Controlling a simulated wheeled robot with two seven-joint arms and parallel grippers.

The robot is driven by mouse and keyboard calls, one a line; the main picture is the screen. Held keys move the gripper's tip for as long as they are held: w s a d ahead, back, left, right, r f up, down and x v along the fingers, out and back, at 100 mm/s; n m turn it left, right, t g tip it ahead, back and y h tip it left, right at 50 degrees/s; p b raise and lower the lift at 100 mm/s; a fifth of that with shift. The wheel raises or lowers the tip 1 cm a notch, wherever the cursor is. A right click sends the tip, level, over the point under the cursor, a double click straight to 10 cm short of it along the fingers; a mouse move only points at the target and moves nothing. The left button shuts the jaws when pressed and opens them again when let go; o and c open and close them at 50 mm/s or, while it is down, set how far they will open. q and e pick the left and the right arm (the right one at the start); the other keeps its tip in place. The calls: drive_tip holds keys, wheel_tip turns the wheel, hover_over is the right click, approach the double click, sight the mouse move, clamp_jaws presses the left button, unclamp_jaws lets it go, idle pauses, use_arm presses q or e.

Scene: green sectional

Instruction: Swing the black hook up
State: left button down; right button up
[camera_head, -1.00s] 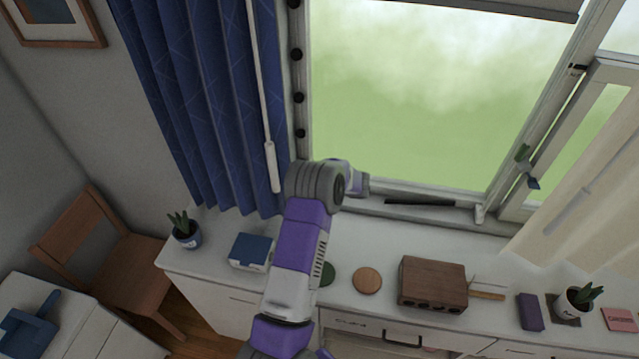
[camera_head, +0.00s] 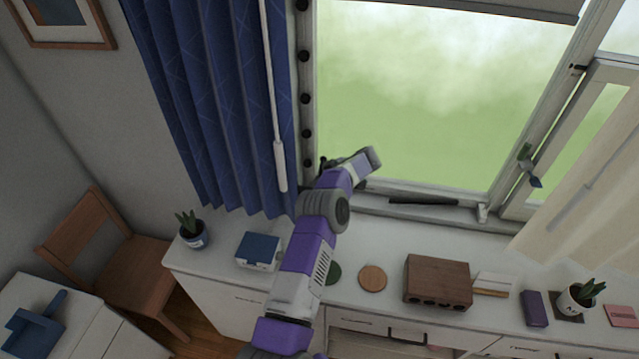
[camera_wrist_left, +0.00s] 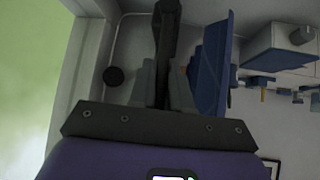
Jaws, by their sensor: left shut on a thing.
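The black hook (camera_wrist_left: 168,40) is a dark upright piece between the fingers of my left gripper (camera_wrist_left: 163,82) in the left wrist view. The gripper is shut on it. In the head view my left gripper (camera_head: 326,170) is at the lower left of the window frame, mostly hidden by its own wrist. A small dark tip, probably part of the hook (camera_head: 323,161), shows there just above the wrist. My right gripper is not in view.
The blue curtain (camera_head: 215,100) hangs close to the left of the gripper. A dark bar (camera_head: 423,201) lies along the window sill. Below stand a blue-lidded box (camera_head: 258,250), a round wooden disc (camera_head: 373,278) and a brown wooden block (camera_head: 437,282). The window opening is clear.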

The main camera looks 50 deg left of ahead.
use_arm(q)
drive_tip(key=shift+w+a, duration=0.15)
idle(0.8)
drive_tip(key=c, duration=1.2)
unclamp_jaws()
drive_tip(key=b+v, duration=0.1)
drive_tip(key=v, duration=0.6)
drive_tip(key=shift+w+r, duration=0.2)
